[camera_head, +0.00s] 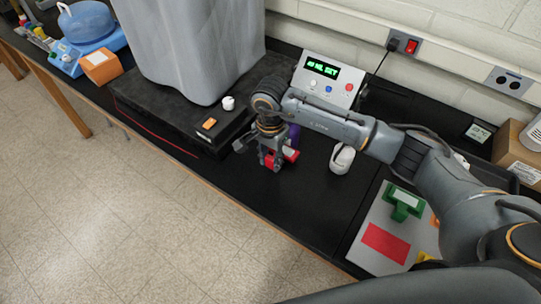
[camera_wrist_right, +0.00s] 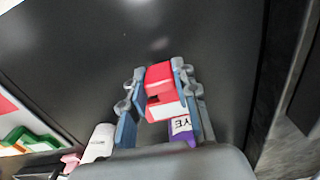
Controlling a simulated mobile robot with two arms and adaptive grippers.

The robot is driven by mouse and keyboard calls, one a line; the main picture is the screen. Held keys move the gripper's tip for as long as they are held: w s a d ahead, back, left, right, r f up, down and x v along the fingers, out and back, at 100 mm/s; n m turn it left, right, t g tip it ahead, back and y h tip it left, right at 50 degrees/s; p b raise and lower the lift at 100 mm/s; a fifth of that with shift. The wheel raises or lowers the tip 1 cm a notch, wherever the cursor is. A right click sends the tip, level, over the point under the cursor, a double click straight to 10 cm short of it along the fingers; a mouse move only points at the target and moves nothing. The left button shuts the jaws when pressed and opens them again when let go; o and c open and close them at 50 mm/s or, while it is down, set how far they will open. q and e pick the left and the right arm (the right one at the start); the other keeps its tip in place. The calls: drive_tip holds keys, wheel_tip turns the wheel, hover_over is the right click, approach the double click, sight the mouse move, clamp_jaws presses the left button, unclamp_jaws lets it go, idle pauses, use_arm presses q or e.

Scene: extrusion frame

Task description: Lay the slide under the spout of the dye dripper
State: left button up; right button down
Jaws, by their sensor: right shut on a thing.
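My right gripper (camera_head: 268,162) reaches down over the black bench. In the right wrist view its fingers (camera_wrist_right: 160,95) are shut on a red block with a white face (camera_wrist_right: 159,80), which I take for the slide. Red parts of the block (camera_head: 290,154) also show beside the fingers in the head view. A purple thing (camera_head: 294,133), apparently the dye dripper, is just behind the gripper. Its white label shows the letters "YE" in the right wrist view (camera_wrist_right: 183,126). Its spout is hidden, and I cannot tell whether the block touches it. My left gripper is not in view.
A black device with a white knob (camera_head: 228,103) and grey cover (camera_head: 190,50) stands left. A white object (camera_head: 342,159) stands right of the gripper. A grey mat (camera_head: 370,262) bears a green piece (camera_head: 403,202) and a red patch. A display box (camera_head: 327,78) is behind.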

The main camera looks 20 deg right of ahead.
drive_tip(key=shift+f, duration=0.45)
use_arm(q)
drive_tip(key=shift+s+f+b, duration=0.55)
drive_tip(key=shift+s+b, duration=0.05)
drive_tip(key=shift+b, duration=0.25)
use_arm(e)
drive_tip(key=shift+f, duration=0.65)
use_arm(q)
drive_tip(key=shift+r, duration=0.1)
use_arm(e)
drive_tip(key=shift+r, duration=0.1)
drive_tip(key=c, duration=1)
unclamp_jaws()
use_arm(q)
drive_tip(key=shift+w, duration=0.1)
